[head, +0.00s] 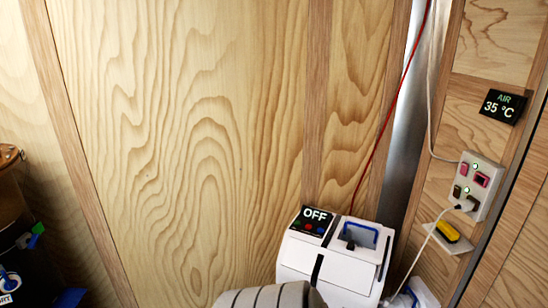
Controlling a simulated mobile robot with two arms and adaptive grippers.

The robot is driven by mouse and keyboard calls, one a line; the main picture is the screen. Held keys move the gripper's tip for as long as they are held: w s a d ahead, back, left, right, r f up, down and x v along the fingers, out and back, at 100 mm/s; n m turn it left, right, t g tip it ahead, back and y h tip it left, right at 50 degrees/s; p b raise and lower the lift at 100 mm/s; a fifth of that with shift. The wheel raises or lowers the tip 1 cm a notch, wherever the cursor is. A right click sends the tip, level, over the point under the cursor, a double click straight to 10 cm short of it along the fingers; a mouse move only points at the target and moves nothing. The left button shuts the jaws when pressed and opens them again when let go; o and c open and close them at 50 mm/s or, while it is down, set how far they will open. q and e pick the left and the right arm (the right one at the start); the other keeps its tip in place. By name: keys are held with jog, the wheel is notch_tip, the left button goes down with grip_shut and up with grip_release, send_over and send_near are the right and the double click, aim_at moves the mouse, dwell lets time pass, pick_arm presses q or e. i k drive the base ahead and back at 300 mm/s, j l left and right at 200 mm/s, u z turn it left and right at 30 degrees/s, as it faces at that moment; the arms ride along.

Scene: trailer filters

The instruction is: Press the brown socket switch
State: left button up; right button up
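A pale socket panel (478,186) is mounted on the wood wall at the right in the head view. A small dark brown switch (457,191) sits at its lower left. A reddish switch (464,169) sits above it at the upper left, with a red-rimmed dark fitting (482,180) beside it. Two small green lights show on the panel. A pale plug (466,205) with a white cable is at the lower part, just below the brown switch. The switch positions are too small to tell. Neither gripper is in view.
A white machine (328,265) with an OFF display (313,218) stands at lower centre. A display (502,106) reads AIR 35 °C. A yellow-and-black object (446,231) is on a small pale ledge below the panel. A red cable (385,125) hangs along the wall.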

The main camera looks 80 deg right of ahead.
aim_at(457, 193)
jog(key=k+z, duration=0.1)
jog(key=z, duration=3.95)
